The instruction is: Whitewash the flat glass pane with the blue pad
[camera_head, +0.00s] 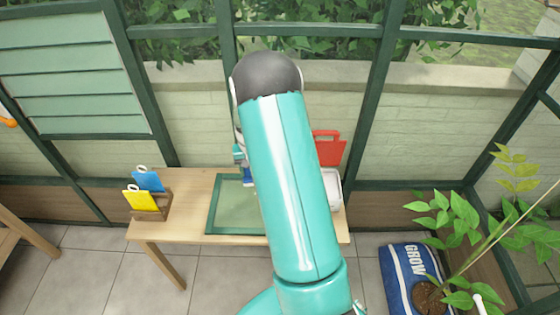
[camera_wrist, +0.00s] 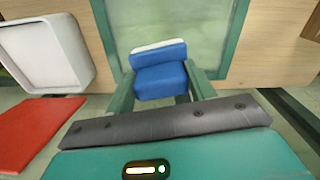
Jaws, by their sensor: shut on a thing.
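My gripper (camera_wrist: 159,72) is shut on a blue pad (camera_wrist: 162,82), which sits between its two green fingers in the wrist view. The pad has a white layer along its far edge. The flat glass pane (camera_wrist: 170,22) in its dark green frame (camera_wrist: 241,35) lies beyond and below the pad. In the head view the pane (camera_head: 231,192) lies flat on the wooden table, its right part hidden behind my arm. A little of the blue pad (camera_head: 248,174) shows at the arm's left edge, over the pane. I cannot tell whether it touches the glass.
A white tray (camera_wrist: 42,50) stands beside the pane, with a red panel (camera_wrist: 35,130) near it. A wooden rack (camera_head: 160,207) at the table's left holds a blue card (camera_head: 148,180) and a yellow card (camera_head: 139,201). A GROW sack (camera_head: 405,275) and plant are on the right floor.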

